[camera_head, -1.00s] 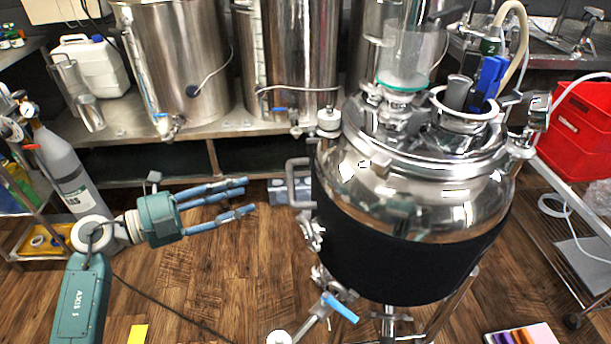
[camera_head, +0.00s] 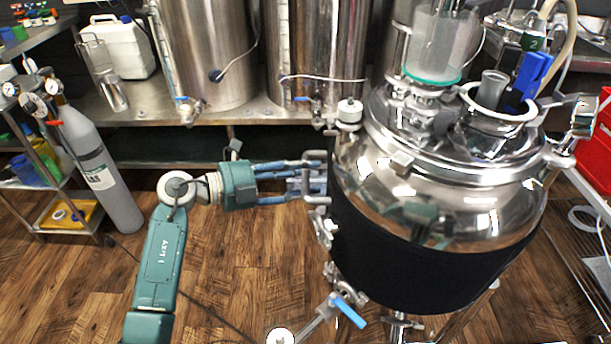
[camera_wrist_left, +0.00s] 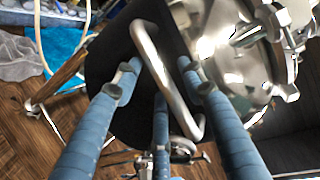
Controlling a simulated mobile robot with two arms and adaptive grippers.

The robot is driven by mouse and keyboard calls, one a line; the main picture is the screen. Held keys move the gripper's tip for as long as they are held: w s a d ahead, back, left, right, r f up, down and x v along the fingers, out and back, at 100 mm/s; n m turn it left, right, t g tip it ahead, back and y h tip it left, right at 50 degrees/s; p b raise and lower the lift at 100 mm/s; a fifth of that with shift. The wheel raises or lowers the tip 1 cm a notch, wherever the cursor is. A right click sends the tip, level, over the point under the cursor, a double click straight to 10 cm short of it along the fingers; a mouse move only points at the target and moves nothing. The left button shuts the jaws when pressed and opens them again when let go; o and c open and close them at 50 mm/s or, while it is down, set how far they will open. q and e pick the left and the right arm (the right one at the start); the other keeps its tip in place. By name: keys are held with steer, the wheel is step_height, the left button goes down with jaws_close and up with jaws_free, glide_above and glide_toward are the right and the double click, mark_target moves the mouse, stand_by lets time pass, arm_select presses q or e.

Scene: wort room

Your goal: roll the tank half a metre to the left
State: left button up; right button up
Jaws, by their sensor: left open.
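The tank (camera_head: 445,195) is a shiny steel vessel with a black band around its body, on legs, at the right of the head view. A metal bar handle (camera_wrist_left: 166,78) sticks out from its side and crosses the middle of the left wrist view. My left gripper (camera_head: 318,178) is open at the tank's left side. In the left wrist view its blue fingers (camera_wrist_left: 160,80) lie on both sides of the handle, with the bar between them. I cannot tell whether any finger touches it. The handle is mostly hidden behind the fingers in the head view. My right gripper is not in view.
A grey gas cylinder (camera_head: 95,165) stands at the left beside a small shelf cart. A steel bench (camera_head: 150,112) with large vessels runs along the back. A red crate (camera_head: 597,145) is at the right edge.

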arm_select(q)
steer(key=shift+d, duration=0.2)
jaws_close()
steer(key=shift+w+a, duration=0.1)
